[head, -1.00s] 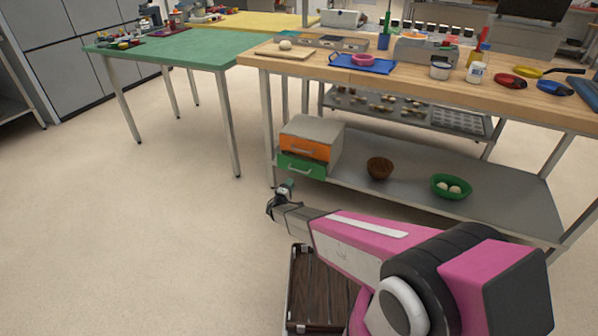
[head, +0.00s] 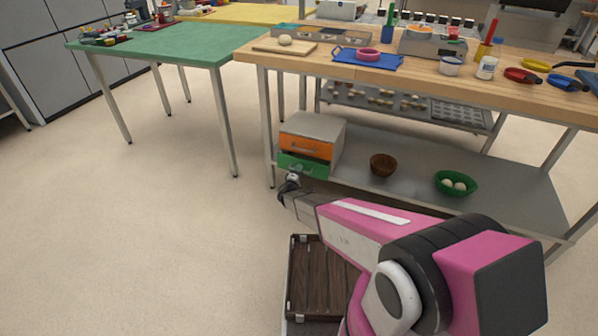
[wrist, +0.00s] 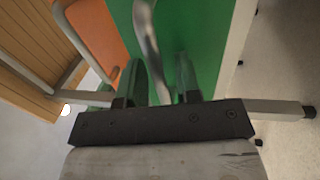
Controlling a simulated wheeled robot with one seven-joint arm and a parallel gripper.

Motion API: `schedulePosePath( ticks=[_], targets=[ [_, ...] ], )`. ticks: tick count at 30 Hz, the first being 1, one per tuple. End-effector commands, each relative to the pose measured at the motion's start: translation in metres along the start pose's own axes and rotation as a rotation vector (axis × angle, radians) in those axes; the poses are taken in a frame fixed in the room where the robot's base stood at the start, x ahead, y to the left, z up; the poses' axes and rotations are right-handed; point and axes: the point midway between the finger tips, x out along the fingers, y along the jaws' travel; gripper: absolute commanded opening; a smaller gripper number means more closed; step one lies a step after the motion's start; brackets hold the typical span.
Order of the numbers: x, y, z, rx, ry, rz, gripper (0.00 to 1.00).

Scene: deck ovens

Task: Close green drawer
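The green drawer (head: 303,167) is the lower drawer of a small grey cabinet (head: 312,126) on the table's lower shelf. Its front seems to stand a little forward of the orange drawer (head: 305,146) above it. In the wrist view the green front (wrist: 208,40) fills the upper middle, with its silver handle (wrist: 148,40) running down it. My gripper (head: 291,182) is just in front of the green drawer, low down. In the wrist view my gripper (wrist: 164,88) has its two fingers apart, with the handle between them. Whether they touch it is unclear.
A brown bowl (head: 383,165) and a green bowl (head: 455,184) holding pale round items stand on the lower shelf, right of the cabinet. A table leg (head: 268,130) is close to the cabinet's left. The floor at left is clear.

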Motion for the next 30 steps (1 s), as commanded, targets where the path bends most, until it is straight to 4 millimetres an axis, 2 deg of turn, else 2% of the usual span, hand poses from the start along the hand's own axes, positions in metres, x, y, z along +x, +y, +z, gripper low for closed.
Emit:
schedulePosePath(
  ticks=[1,2,3,9,18,26,27,28,30],
  targets=[
    [0.0,0.0,0.0,0.0,0.0,0.0,0.14],
    [0.0,0.0,0.0,0.0,0.0,0.0,0.04],
    [0.0,0.0,0.0,0.0,0.0,0.0,0.0],
    [0.004,-0.001,0.0,0.0,-0.001,0.0,0.0],
    [0.045,-0.01,-0.001,0.0,-0.001,-0.001,0.0],
    [0.046,-0.009,-0.001,0.0,0.0,-0.001,0.0],
    [0.046,-0.009,-0.001,0.0,0.0,-0.001,0.25],
    [0.046,-0.009,-0.001,0.0,0.0,-0.001,0.35],
    [0.046,-0.009,-0.001,0.0,0.0,-0.001,0.37]
  ],
)
